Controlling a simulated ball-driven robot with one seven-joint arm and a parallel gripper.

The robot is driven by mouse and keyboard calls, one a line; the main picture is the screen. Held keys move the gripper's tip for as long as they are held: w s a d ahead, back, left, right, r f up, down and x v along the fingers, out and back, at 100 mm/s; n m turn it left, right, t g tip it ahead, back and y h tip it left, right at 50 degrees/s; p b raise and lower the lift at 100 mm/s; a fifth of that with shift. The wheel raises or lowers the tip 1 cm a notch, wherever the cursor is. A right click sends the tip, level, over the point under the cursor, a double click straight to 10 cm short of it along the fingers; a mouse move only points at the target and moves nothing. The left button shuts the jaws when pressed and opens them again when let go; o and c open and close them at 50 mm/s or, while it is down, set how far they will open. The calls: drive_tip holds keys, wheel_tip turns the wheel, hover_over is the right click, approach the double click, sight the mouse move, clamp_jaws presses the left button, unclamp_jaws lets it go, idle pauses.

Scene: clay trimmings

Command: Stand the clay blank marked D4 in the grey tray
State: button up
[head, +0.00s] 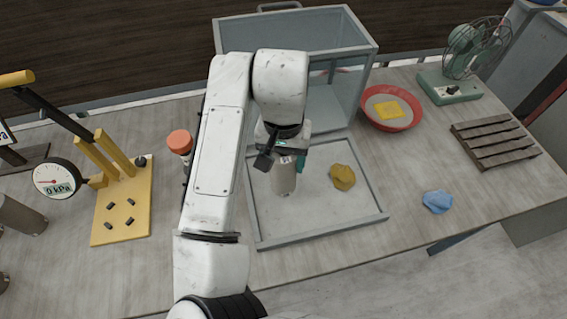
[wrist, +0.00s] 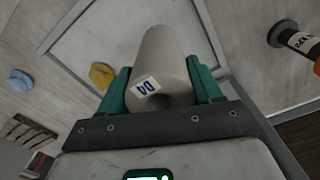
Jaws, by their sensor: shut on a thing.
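The clay blank marked D4 (head: 284,182) is a pale beige cylinder. In the wrist view the blank (wrist: 158,58) shows a white label with blue D4 and a dark hollow in its near end. My gripper (head: 286,158) is shut on it, with one green finger on each side. The blank is about upright over the left-middle of the grey tray (head: 316,241), inside its rim. I cannot tell whether its foot touches the tray floor. The tray also shows in the wrist view (wrist: 85,45). An ochre lump (head: 342,177) lies in the tray, right of the blank.
A clear-walled box (head: 335,100) stands behind the tray. A red bowl (head: 392,123) with a yellow piece, a green fan (head: 450,88), a slatted rack (head: 495,140) and a blue lump (head: 437,201) are to the right. A yellow stand (head: 122,215) with a gauge is left.

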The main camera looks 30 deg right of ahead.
drive_tip(key=shift+w+d+f, duration=0.2)
drive_tip(key=shift+f, duration=0.1)
drive_tip(key=shift+w+f+p, duration=0.1)
drive_tip(key=shift+f+p, duration=0.5)
drive_tip(key=shift+f, duration=1.05)
drive_tip(key=shift+f, duration=0.15)
drive_tip(key=o, duration=1.5)
wheel_tip(320, 180, up, 12)
drive_tip(key=shift+r+b, duration=0.15)
drive_tip(key=shift+b, duration=0.45)
